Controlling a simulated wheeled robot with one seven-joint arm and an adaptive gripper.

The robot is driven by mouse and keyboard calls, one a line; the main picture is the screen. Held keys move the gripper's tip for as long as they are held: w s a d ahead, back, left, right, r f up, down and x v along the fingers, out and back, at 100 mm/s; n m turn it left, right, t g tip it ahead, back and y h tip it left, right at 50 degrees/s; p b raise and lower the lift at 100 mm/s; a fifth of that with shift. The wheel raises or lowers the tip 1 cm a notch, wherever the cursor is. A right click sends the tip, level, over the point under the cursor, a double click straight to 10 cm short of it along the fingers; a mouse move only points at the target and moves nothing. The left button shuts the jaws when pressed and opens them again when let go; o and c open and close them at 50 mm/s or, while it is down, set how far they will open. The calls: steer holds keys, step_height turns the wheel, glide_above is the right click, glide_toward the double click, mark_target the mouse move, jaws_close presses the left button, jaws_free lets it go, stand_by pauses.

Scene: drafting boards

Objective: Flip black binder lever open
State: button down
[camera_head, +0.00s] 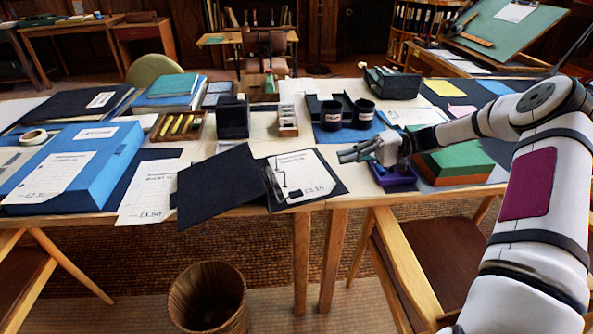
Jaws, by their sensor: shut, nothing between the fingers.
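A black binder (220,186) lies open near the front edge of the table. Its cover is spread to the left and overhangs the edge. A white printed sheet (308,170) lies on its right half. A thin metal lever mechanism (276,181) sits near the spine, at the left side of the sheet; the lever's exact position is too small to tell. My gripper (343,155) is to the right of the binder, above the table, with its fingers pointing left. It is shut and empty, apart from the lever.
A purple tray (395,177) is below and beside my gripper, with a green-topped box (460,160) to its right. Two black cups (331,114) stand behind. A blue box file (85,168) is at left. A wooden basket (208,298) stands on the floor in front.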

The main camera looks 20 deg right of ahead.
steer(key=shift+f, duration=0.1)
stand_by(0.3)
steer(key=x, duration=0.7)
steer(key=b+x, duration=0.1)
steer(key=x, duration=0.6)
steer(key=shift+w, duration=0.2)
steer(key=shift+a+r+h+p, duration=0.1)
steer(key=shift+r+h+p, duration=0.2)
steer(key=shift+r, duration=0.05)
